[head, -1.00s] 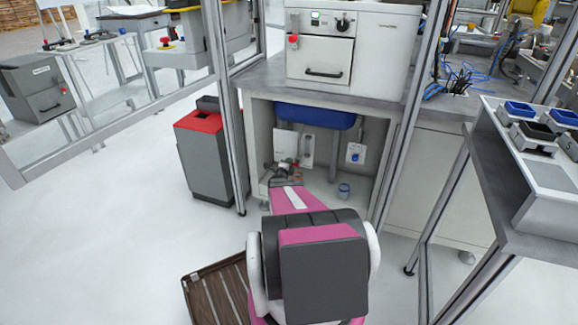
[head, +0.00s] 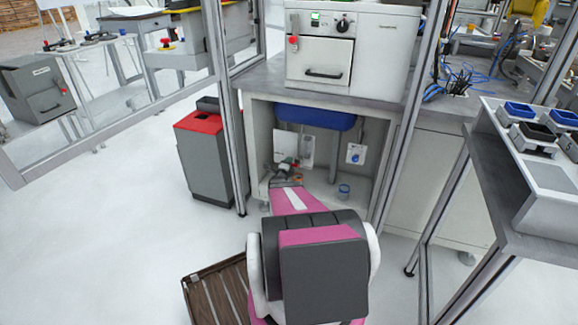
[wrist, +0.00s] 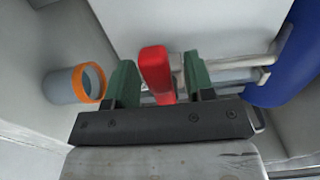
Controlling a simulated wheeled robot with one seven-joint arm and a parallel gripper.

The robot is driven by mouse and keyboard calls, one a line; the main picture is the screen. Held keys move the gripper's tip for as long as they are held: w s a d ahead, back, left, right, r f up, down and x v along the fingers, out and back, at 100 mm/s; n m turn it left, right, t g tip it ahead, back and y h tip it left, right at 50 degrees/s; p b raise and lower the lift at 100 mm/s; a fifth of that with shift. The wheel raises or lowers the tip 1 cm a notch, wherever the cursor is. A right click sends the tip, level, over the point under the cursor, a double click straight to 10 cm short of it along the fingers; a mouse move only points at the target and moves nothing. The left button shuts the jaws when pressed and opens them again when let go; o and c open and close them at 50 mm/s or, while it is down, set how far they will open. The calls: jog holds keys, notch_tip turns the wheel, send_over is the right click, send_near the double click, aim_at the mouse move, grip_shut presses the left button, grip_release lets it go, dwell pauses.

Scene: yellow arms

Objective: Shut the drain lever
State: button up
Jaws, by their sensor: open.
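The red drain lever (wrist: 155,72) stands between the two green fingers of my gripper (wrist: 160,74) in the wrist view. The fingers are apart, one on each side of it. Grey pipes (wrist: 235,75) run just behind and to the right. In the head view my gripper (head: 284,176) is inside the open cabinet under the blue basin (head: 315,117). The lever shows there only as a small red spot, partly hidden by my gripper and arm.
An orange-rimmed cup or pipe end (wrist: 88,84) is left of the fingers in the wrist view. A small blue jar (head: 343,191) stands on the cabinet floor. The cabinet walls (head: 255,150) enclose my gripper. A grey bin with a red top (head: 205,155) stands outside, left.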

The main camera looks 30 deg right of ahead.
jog(key=v, duration=1)
jog(key=shift+s+a, duration=0.2)
jog(key=shift+a, duration=0.1)
